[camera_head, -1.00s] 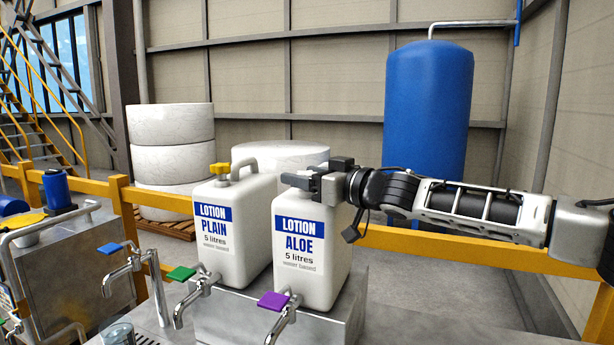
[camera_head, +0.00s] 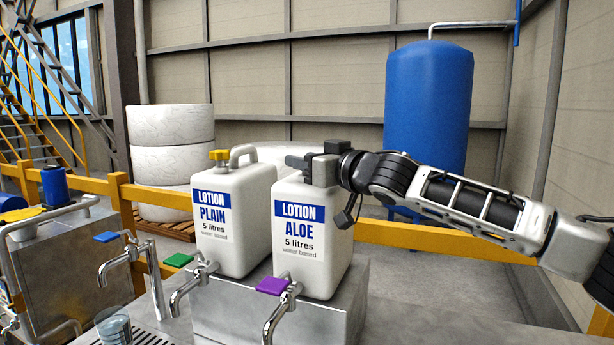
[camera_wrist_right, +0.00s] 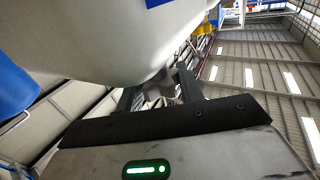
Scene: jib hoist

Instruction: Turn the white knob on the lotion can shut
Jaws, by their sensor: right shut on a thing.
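The white LOTION ALOE can (camera_head: 312,270) stands upright on a metal block, and its pale body fills the upper left of the right wrist view (camera_wrist_right: 90,40). The white LOTION PLAIN can (camera_head: 240,255) with a yellow knob (camera_head: 219,156) stands to its left. My right gripper (camera_head: 300,163) is at the top of the aloe can and is shut on its white knob. The fingers hide most of the knob in the head view. In the right wrist view the fingers (camera_wrist_right: 158,97) close around a small pale part. My left gripper is out of view.
Taps with purple (camera_head: 273,286), green (camera_head: 178,260) and blue (camera_head: 106,237) handles stand in front and to the left. A glass (camera_head: 113,330) is at lower left. A yellow rail (camera_head: 440,238) runs behind, with a blue tank (camera_head: 428,100) beyond it.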

